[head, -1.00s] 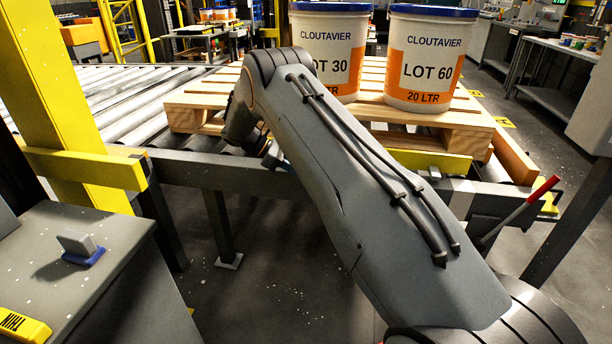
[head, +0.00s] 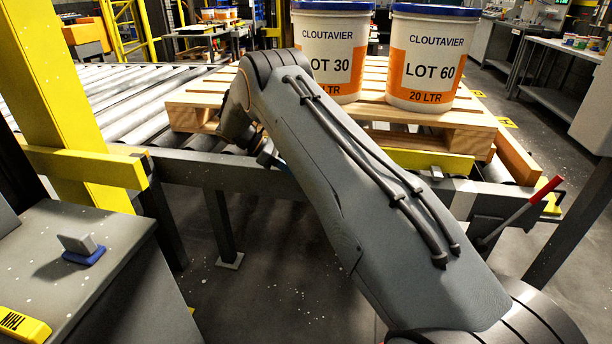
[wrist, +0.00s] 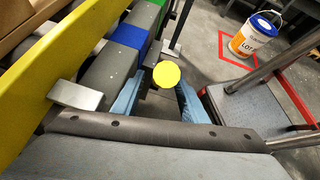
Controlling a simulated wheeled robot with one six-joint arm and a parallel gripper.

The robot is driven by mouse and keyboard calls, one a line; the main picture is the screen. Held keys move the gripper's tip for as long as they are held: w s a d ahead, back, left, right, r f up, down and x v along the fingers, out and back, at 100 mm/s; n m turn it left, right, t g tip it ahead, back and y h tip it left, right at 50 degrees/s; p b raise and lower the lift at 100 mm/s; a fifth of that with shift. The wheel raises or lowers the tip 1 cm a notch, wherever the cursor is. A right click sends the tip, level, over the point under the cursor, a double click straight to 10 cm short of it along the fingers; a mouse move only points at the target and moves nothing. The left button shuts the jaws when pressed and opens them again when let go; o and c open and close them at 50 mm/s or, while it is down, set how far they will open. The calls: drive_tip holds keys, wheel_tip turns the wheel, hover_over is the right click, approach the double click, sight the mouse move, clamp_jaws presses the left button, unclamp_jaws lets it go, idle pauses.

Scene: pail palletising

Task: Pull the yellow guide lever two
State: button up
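In the wrist view a round yellow knob (wrist: 166,74), which looks like the end of the guide lever, sits beside the conveyor edge. My gripper (wrist: 157,98) has its two blue fingers apart, one on each side just below the knob in the picture. No contact with the knob can be made out. A long yellow guide board (wrist: 62,62) runs along the left, with a metal block at its lower end. In the head view my arm hides the lever and most of my gripper; a yellow guide piece (head: 430,162) shows below the pallet.
A wooden pallet (head: 200,104) on the rollers carries the LOT 30 pail (head: 330,55) and LOT 60 pail (head: 430,60). A red-handled lever (head: 532,204) stands at the right. Another pail (wrist: 257,36) stands on the floor within red marking, near a metal-railed step (wrist: 245,108).

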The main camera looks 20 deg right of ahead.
drive_tip(key=v, duration=0.6)
drive_tip(key=shift+b, duration=0.35)
drive_tip(key=shift+a, duration=0.15)
